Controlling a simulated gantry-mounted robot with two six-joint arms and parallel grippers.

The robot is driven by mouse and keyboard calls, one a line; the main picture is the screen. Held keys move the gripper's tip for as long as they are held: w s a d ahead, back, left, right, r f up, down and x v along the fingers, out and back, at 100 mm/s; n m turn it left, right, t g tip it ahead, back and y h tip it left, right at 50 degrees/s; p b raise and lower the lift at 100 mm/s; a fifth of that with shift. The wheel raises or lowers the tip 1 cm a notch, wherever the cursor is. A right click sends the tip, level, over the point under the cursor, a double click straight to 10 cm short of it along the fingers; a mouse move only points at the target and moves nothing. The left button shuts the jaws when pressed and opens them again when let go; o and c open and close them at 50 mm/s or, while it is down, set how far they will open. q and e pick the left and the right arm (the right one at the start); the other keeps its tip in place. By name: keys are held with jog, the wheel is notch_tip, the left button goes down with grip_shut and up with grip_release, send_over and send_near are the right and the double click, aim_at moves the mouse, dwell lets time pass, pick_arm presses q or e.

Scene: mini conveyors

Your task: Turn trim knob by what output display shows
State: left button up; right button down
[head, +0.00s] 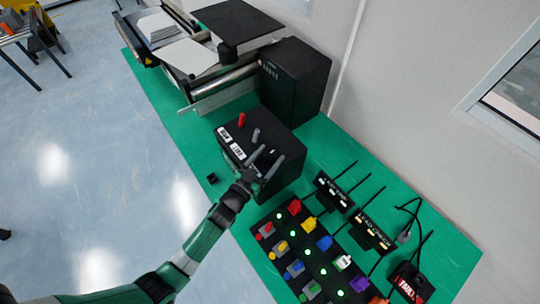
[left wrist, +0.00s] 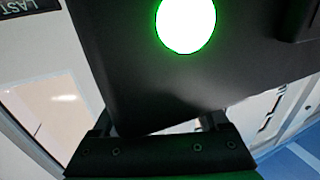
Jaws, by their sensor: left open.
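In the head view a black control box (head: 274,128) stands on the green table. Its top carries a red handle (head: 241,119) and a grey handle (head: 255,135). Two small white displays (head: 224,134) are on its left side; their text is too small to read. My left gripper (head: 271,154) is open at the box's near end, its fingers spread, and hides part of it. I cannot make out which part is the trim knob. In the left wrist view a lit green disc (left wrist: 186,25) shows on a black face, beyond the open fingers. My right gripper is not in view.
A panel with coloured blocks and green lights (head: 307,225) lies close to the right of my left arm. A small black piece (head: 212,178) sits near the table's left edge. A tall black box (head: 294,76) and a conveyor (head: 222,85) stand behind.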

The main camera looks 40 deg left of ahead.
pick_arm(q)
jog(key=shift+w+a, duration=0.1)
jog(key=shift+w, duration=0.4)
